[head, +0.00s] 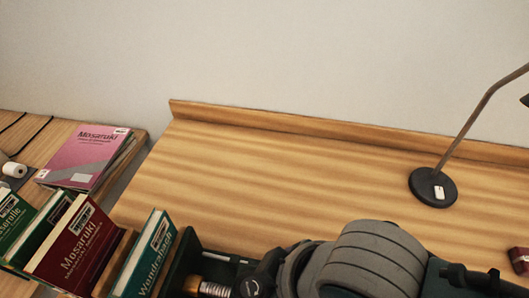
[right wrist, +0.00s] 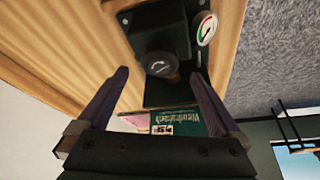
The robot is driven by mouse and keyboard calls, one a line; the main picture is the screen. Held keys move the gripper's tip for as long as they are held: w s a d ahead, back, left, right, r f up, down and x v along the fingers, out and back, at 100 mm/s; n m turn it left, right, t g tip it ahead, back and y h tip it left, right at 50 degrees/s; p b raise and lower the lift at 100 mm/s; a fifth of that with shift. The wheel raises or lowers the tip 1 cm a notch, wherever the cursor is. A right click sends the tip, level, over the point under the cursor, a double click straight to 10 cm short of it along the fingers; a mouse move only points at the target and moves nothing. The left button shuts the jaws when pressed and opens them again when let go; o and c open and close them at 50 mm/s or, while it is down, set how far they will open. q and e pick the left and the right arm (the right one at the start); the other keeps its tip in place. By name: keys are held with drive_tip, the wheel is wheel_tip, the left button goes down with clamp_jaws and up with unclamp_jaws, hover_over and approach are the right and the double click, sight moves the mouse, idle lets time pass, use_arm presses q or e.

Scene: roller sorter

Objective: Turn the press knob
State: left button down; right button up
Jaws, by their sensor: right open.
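The press knob (right wrist: 160,64) is a round black knob with a white curved arrow on its face, in the right wrist view. It sits on the dark press body (right wrist: 155,22). My right gripper (right wrist: 159,76) is open and empty, facing the knob with one finger to each side in the picture. The fingertips look apart from the knob; how far short they stop is hard to tell. My left gripper is not in view.
A dial gauge (right wrist: 206,28) is close beside the knob. In the head view, a green book (head: 148,252) and a dark red book (head: 75,245) stand at lower left, and a pink book (head: 85,155) lies behind. A lamp base (head: 433,187) stands right. The middle wooden tabletop is clear.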

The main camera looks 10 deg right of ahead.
drive_tip(key=v, duration=0.5)
drive_tip(key=shift+p, duration=0.3)
drive_tip(key=s+d+r+m+h, duration=0.2)
drive_tip(key=s+d+r+m, duration=0.15)
drive_tip(key=d, duration=0.35)
drive_tip(key=s+d+r+m+h, duration=0.1)
drive_tip(key=s+d+r+m, duration=0.2)
drive_tip(key=d+r+m, duration=0.3)
wheel_tip(320, 180, up, 23)
drive_tip(key=d+n+p, duration=0.1)
drive_tip(key=d+p, duration=0.1)
drive_tip(key=p, duration=2.1)
drive_tip(key=shift+f+t, duration=0.15)
drive_tip(key=shift+t, duration=0.25)
drive_tip(key=shift+a+f, duration=0.1)
drive_tip(key=shift+f, duration=0.05)
